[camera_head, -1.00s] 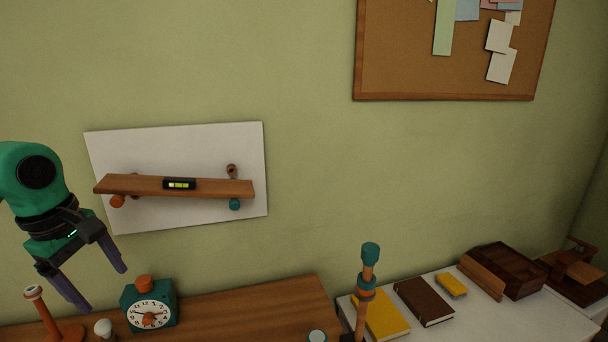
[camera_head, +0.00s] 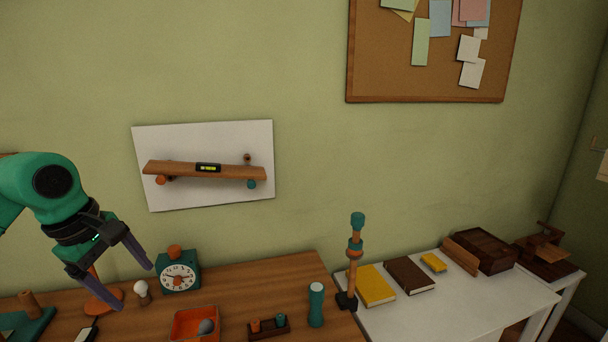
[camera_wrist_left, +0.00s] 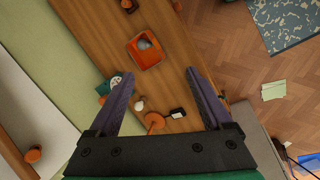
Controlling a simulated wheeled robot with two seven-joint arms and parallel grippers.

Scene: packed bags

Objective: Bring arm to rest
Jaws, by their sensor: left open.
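My left gripper (camera_head: 122,268) is open, with nothing between its purple fingers. In the head view it hangs at the left, in front of the wall and above the wooden table (camera_head: 240,285). In the left wrist view the open fingers (camera_wrist_left: 163,100) spread over the table below. Only the upper green arm links and gripper of my left arm show. My right gripper is not in view.
On the table stand a teal clock (camera_head: 179,273), a light bulb (camera_head: 142,291), an orange tray (camera_head: 196,322) and a teal cylinder (camera_head: 317,305). A white table (camera_head: 450,300) with books stands right.

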